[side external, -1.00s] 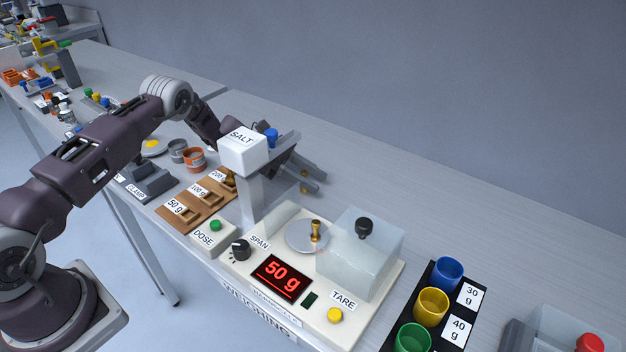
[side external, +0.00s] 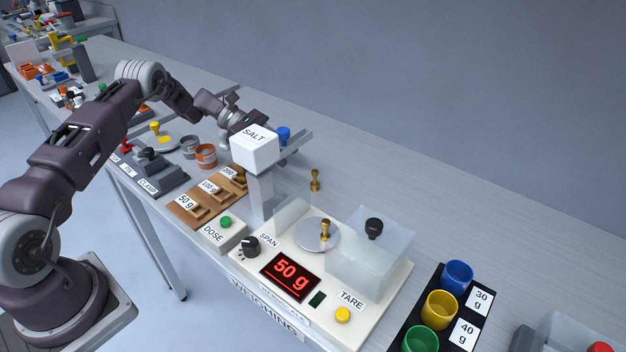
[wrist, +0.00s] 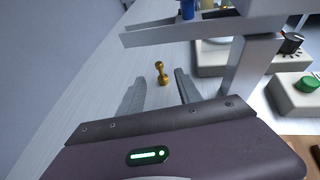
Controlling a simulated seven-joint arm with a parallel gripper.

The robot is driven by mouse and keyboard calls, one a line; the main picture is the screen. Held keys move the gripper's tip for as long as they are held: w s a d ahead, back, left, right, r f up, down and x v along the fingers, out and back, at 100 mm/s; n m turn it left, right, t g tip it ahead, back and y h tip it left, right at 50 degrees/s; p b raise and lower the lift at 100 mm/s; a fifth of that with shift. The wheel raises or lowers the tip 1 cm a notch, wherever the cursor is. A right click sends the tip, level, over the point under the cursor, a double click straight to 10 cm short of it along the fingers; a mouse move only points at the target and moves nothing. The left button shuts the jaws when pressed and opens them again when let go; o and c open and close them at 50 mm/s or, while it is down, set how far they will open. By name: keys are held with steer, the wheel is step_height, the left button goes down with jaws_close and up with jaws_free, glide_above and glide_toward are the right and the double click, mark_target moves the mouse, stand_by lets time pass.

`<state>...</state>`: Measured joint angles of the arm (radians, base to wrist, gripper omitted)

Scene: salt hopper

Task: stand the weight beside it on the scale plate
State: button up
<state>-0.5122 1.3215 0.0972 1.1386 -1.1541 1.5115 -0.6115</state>
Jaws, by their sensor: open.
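A brass weight (side external: 315,180) stands upright on the bench behind the scale. It also shows in the wrist view (wrist: 161,73), just beyond and between my fingertips, not touching them. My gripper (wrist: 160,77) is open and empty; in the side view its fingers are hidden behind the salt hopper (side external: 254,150). A second brass weight (side external: 325,230) stands on the round scale plate (side external: 309,240). The scale display (side external: 290,275) reads 50 g.
The hopper and its grey arm (side external: 297,142) stand close to my gripper. A clear cover with a black knob (side external: 374,228) stands right of the plate. A wooden weight tray (side external: 185,212) lies left, with a brass weight in its 200 g slot. Bench behind is clear.

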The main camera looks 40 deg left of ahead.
steer(key=s+a+r+m+g+y, duration=0.1)
steer(key=s+a+r+m+y, duration=0.15)
steer(key=s+r, duration=0.3)
steer(key=s+a+r+m+g+y, duration=0.1)
steer(key=s+a+r+m, duration=0.25)
steer(key=s+r, duration=0.2)
steer(key=s+d+r+m+y, duration=0.6)
steer(key=s+d+r+m, duration=0.2)
steer(key=s+d+r, duration=0.5)
steer(key=s+d+m+t+y, duration=0.2)
steer(key=s+d+m, duration=0.1)
steer(key=s, duration=0.5)
steer(key=n+g+y, duration=0.1)
steer(key=n+y, duration=0.5)
steer(key=n, duration=0.4)
glide_above(316, 171)
steer(key=d, duration=0.2)
step_height(316, 171, down, 21)
steer(key=x, duration=0.3)
steer(key=s+x, duration=0.1)
steer(key=x, duration=0.2)
steer(key=shift+s+d+f, duration=0.1)
steer(key=shift+d+f, duration=0.05)
steer(key=shift+f, duration=0.5)
jaws_close()
